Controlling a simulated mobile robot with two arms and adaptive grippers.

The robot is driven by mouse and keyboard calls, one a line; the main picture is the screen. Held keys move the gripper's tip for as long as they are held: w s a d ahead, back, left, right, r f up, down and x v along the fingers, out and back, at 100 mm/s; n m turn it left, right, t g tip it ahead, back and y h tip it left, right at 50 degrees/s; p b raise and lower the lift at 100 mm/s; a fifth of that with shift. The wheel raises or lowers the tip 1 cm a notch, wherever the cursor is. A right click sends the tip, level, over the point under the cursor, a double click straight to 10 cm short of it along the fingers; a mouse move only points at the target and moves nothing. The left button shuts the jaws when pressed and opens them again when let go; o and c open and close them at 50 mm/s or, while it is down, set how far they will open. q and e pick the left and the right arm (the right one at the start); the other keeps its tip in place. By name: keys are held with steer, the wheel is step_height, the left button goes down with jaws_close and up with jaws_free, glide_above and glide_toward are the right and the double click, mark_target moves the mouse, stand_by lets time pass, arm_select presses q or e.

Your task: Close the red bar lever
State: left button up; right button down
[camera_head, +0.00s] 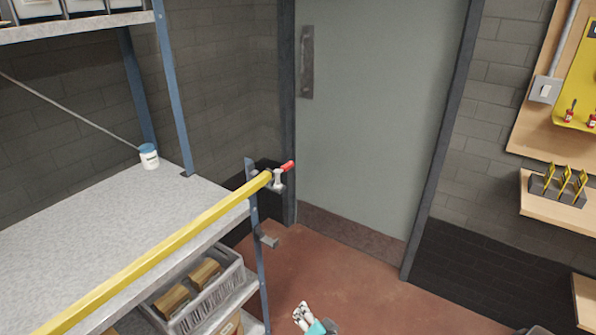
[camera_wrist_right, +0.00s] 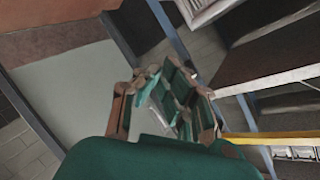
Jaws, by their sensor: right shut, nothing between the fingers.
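The yellow bar (camera_head: 160,250) lies along the front edge of the shelf in the head view, running up from lower left. Its far end has a short red tip (camera_head: 288,166) beside a pale bracket (camera_head: 278,181) at the shelf post. The yellow bar also shows at the right of the wrist view (camera_wrist_right: 275,138); its red end cannot be made out there. My right gripper (camera_head: 301,309) is at the bottom of the head view, below the red tip and apart from it. Its green fingers (camera_wrist_right: 170,98) are shut and empty. My left gripper is not in view.
The grey shelf (camera_head: 110,215) on the left carries a white jar with a blue lid (camera_head: 149,156). A grey crate (camera_head: 215,298) sits below. A grey door (camera_head: 375,110) stands behind. Tool boards and ledges (camera_head: 560,208) are at right. Red floor (camera_head: 350,275) is clear.

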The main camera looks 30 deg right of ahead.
steer(key=w+d+r+m+t+h, duration=0.1)
steer(key=r+m, duration=0.3)
steer(key=r, duration=0.6)
steer(key=w+d+r+m+t+h+p, duration=0.1)
steer(key=d+r+m, duration=0.3)
steer(key=r, duration=0.6)
steer(key=w+d+r+m+t+h, duration=0.1)
steer(key=w+d+r+m+h, duration=0.1)
steer(key=r, duration=0.8)
steer(key=w+m+h, duration=0.1)
steer(key=m, duration=0.1)
steer(key=shift+w+d+m+t+h+p, duration=0.3)
steer(key=shift+w+d+t+p, duration=0.05)
steer(key=shift+d+t+p, duration=0.05)
steer(key=shift+r, duration=0.1)
steer(key=w+a+x, duration=0.1)
steer(key=a+x, duration=0.1)
steer(key=x, duration=1)
steer(key=shift+w+a+r, duration=0.2)
steer(key=shift+w, duration=0.2)
steer(key=shift+r, duration=0.1)
